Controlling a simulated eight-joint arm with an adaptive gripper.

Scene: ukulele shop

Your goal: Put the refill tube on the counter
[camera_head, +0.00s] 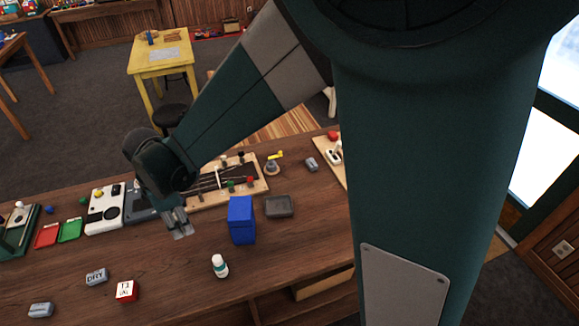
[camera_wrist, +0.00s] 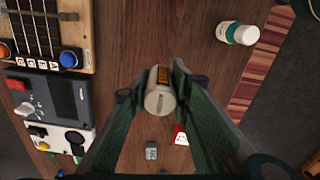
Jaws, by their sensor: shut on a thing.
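The refill tube (camera_wrist: 160,98) seems to be the pale grey-beige cylinder with an orange strip in the wrist view. I see its round end with a slot. My gripper (camera_head: 181,232) is shut on it, one finger on each side. In the head view the gripper points down over the brown wooden counter (camera_head: 190,275), left of a blue box. The tube is hard to make out there. I cannot tell whether it touches the wood.
The blue box (camera_head: 242,220), a grey tray (camera_head: 280,206) and a white bottle with a teal label (camera_head: 220,266) stand right of my gripper. A red-and-white block (camera_head: 126,291) and a grey DRY block (camera_head: 96,277) lie front left. Bare wood lies between.

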